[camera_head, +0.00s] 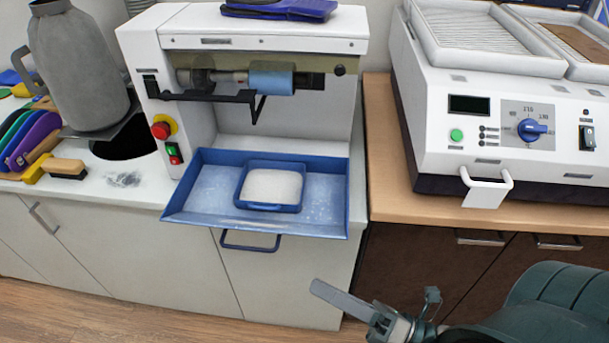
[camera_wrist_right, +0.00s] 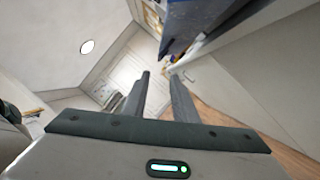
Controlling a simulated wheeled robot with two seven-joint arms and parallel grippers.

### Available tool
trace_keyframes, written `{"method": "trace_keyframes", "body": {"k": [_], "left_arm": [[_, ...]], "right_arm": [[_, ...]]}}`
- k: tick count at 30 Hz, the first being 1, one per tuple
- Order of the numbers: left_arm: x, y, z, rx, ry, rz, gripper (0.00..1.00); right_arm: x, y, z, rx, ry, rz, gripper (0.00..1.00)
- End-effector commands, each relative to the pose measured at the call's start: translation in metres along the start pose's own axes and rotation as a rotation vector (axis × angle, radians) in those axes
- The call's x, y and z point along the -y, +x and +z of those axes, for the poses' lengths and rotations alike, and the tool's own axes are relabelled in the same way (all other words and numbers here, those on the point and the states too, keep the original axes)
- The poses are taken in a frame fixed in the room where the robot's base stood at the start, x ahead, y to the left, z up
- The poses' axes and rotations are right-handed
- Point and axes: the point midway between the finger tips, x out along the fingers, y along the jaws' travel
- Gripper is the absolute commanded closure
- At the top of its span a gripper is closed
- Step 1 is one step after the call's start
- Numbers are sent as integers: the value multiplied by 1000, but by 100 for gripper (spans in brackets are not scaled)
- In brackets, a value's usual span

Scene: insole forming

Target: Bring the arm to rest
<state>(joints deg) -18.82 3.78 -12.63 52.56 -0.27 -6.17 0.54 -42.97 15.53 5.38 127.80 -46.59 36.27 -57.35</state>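My right gripper (camera_head: 345,300) is low in the head view, in front of the cabinets and below the worktops, apart from everything there. It also shows in the right wrist view (camera_wrist_right: 159,80), where its two fingers stand apart with nothing between them. My right arm comes in from the lower right corner of the head view. My left gripper and left arm are not in view.
A white machine (camera_head: 270,43) has a blue tray (camera_head: 325,190) jutting forward, holding a smaller tray of white material (camera_head: 270,186). A white control unit (camera_head: 500,100) stands on the wooden worktop (camera_head: 390,150). A grey jug (camera_head: 80,70) stands left. Floor (camera_head: 100,325) is clear.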

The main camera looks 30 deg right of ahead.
Motion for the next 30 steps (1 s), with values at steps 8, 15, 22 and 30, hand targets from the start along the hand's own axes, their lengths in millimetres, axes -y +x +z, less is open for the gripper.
{"method": "trace_keyframes", "body": {"k": [8, 15, 22, 30], "left_arm": [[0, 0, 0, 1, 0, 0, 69], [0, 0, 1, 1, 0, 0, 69], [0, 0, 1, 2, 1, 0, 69], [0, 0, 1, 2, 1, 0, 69]], "right_arm": [[7, 0, 0, 10, 24, -12, 74], [76, -5, -7, 99, 264, -126, 74], [202, -28, -43, 286, 714, -336, 74], [337, -79, -134, 565, 1253, -613, 74]]}}
